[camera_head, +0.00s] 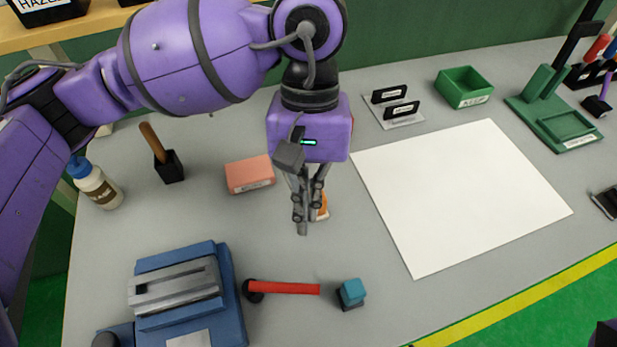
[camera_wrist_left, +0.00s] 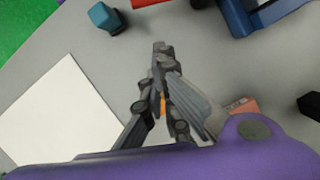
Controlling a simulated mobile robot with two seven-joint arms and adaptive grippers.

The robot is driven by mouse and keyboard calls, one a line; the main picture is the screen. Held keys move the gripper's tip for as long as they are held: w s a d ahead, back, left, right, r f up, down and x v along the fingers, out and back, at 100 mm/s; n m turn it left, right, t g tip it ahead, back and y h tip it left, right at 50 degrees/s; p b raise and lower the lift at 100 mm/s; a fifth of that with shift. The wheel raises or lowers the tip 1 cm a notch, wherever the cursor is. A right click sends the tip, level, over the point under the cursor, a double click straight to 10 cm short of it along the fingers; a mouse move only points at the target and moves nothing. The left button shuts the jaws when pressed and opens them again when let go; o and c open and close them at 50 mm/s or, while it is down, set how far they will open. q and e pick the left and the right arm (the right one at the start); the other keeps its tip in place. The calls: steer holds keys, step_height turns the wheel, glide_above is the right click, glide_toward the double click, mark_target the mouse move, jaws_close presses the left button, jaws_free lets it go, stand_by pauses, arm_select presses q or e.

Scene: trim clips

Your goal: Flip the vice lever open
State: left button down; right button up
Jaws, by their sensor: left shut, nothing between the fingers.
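The blue vice (camera_head: 180,295) stands at the front left of the grey table, with grey metal jaws on top. Its red lever (camera_head: 284,288) sticks out to the right from a black pivot, lying nearly level. A blue block (camera_head: 351,291) on a dark base is just past the lever's tip. My left gripper (camera_head: 302,228) is shut and empty, above the table behind the lever and apart from it. In the left wrist view the shut fingers (camera_wrist_left: 160,50) point toward the lever (camera_wrist_left: 150,3), which shows only at the top edge, beside the vice (camera_wrist_left: 262,14). My right gripper is not in view.
A pink block (camera_head: 250,174), a wooden-handled tool in a black holder (camera_head: 168,167) and a bottle (camera_head: 97,184) stand at the back left. An orange item (camera_head: 323,206) is partly hidden behind my left gripper. A white sheet (camera_head: 460,195) lies flat to the right.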

mark_target(284, 292)
arm_select(q)
steer(key=x, duration=0.3)
steer(key=shift+s+f, duration=0.15)
steer(key=shift+f, duration=0.1)
steer(key=s+p, duration=0.1)
steer(key=s, duration=0.1)
steer(key=shift+s, duration=0.25)
steer(key=shift+s+f+p, duration=0.1)
steer(key=shift+s+p, duration=0.25)
steer(key=shift+s+f, duration=0.15)
steer(key=shift+s, duration=0.15)
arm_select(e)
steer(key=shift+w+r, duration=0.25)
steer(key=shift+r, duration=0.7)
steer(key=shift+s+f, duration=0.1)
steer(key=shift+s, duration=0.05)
arm_select(q)
steer(key=shift+f, duration=0.1)
steer(key=shift+s+d+b, duration=0.1)
steer(key=shift+s+b, duration=0.2)
steer(key=shift+b, duration=0.05)
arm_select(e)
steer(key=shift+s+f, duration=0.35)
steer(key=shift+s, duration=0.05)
